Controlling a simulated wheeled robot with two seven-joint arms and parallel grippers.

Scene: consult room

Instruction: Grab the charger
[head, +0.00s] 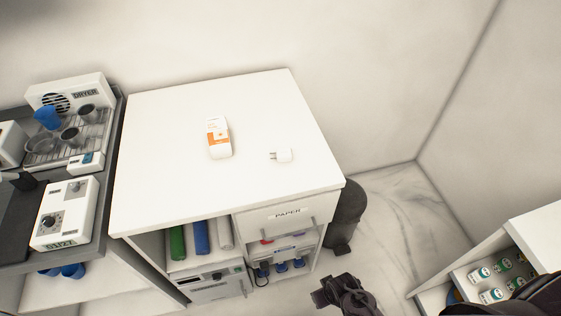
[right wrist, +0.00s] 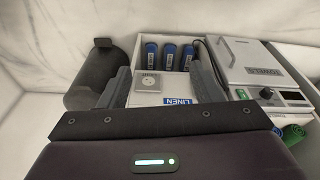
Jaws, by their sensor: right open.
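The charger (head: 284,156) is a small white plug with two prongs pointing left. It lies on the right part of the white cabinet top (head: 260,105) in the head view. My right gripper (head: 332,288) is low in front of the cabinet, below the top and well apart from the charger. In the right wrist view my right gripper (right wrist: 161,72) has its two fingers spread with nothing held between them. The charger does not show in that view. My left gripper is not in view.
A dark bin (head: 346,213) stands right of the cabinet, and also shows in the right wrist view (right wrist: 92,77). A counter with a dryer (head: 70,90) is at left. An open drawer unit (head: 520,240) is at right.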

